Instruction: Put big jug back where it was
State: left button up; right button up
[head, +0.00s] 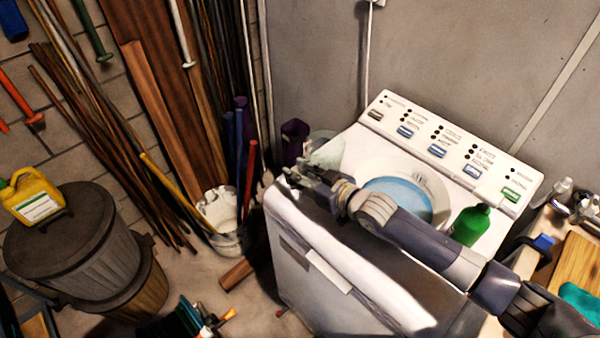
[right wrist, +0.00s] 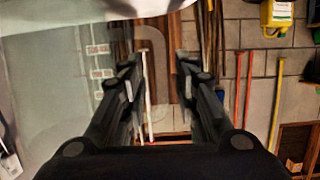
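A clear, see-through jug (head: 322,146) is at the back-left corner of the washing machine top, partly hidden by my right gripper. In the right wrist view the jug (right wrist: 60,90) fills the left side, with red and white marks and a see-through handle. My right gripper (head: 304,180) is over the machine's left edge, close to the jug. In the wrist view its two fingers (right wrist: 158,75) are apart, with the handle's outer edge seen in the gap; I cannot tell if they touch it. A yellow jug (head: 34,196) stands on a bin lid at the left. My left gripper is not seen.
The white washing machine (head: 310,262) has an open round lid area and a back panel. A green bottle (head: 470,224) stands on its right side. A bucket (head: 222,238) with poles and a purple container (head: 293,140) are to its left. A cluttered wooden bench (head: 530,258) is right.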

jog(key=shift+f+b, duration=0.35)
jog(key=b+v, duration=0.3)
jog(key=v, duration=0.8)
jog(key=shift+r, duration=0.25)
jog(key=shift+w, duration=0.1)
